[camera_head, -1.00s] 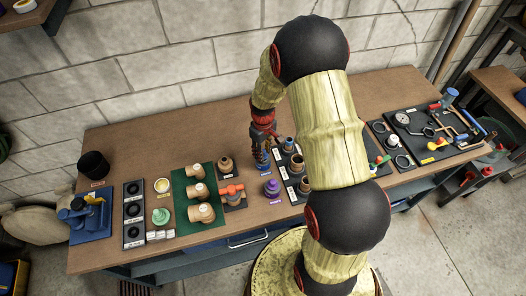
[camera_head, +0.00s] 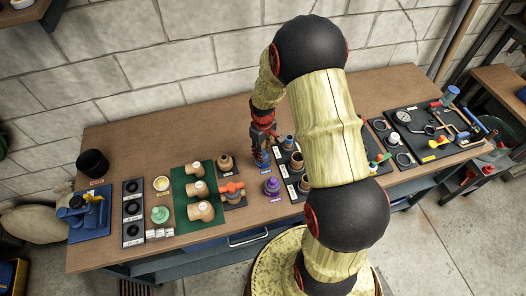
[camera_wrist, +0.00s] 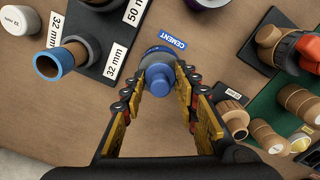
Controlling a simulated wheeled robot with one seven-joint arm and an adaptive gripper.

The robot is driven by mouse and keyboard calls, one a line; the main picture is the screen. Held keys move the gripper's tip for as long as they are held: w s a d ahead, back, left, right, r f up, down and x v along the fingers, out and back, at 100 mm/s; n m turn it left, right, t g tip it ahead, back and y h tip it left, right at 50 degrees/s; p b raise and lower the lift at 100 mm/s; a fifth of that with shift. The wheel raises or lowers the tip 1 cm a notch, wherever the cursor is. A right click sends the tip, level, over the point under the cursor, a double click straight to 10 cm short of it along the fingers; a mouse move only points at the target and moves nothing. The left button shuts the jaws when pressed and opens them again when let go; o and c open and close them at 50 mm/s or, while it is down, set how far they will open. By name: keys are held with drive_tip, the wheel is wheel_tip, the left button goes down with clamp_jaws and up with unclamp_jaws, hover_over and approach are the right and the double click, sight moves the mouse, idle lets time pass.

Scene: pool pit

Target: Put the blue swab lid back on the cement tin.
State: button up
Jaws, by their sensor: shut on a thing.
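My gripper (camera_wrist: 166,76) points down at the bench and is shut on the blue swab lid (camera_wrist: 160,82), whose knob shows between the fingertips in the wrist view. The cement tin (camera_wrist: 152,54) is a rounded blue-grey shape directly beneath the lid, beside a blue CEMENT label (camera_wrist: 173,40). The lid and tin overlap in this view, so I cannot tell whether the lid is seated or just above it. In the head view my gripper (camera_head: 261,146) stands upright over the tin (camera_head: 262,160), and the fingers hide most of the lid.
A purple-capped tin (camera_head: 271,186) stands close by at the front. A black tray of pipe fittings (camera_head: 293,176) lies just right of my gripper. A valve with an orange handle (camera_head: 232,188) and a green mat with fittings (camera_head: 180,216) lie left. The bench behind is clear.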

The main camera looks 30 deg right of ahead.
drive_tip(key=o, duration=0.9)
drive_tip(key=shift+c, duration=0.2)
drive_tip(key=o, duration=0.5)
drive_tip(key=shift+r, duration=0.1)
drive_tip(key=shift+r+p, duration=2.6)
drive_tip(key=shift+r, duration=1.35)
